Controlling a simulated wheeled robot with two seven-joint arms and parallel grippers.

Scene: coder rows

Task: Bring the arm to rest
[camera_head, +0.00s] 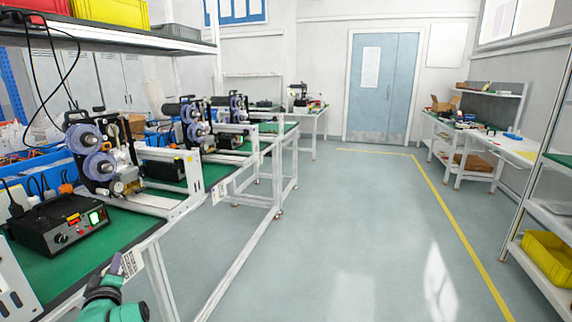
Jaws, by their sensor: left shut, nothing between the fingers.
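My left arm shows at the bottom left in the head view, in teal and black. Its gripper (116,264) points up and away, beside the front edge of the green-topped workbench (135,228). The gripper is small and partly hidden by the arm; it is shut and holds nothing. I cannot tell whether it touches the bench edge. My right gripper is out of view.
A black control box (60,226) and a coder machine with blue-grey reels (100,155) stand on the near bench. More machines stand farther along the row. The grey aisle floor (345,225) is clear. A shelf with a yellow bin (548,258) stands at right.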

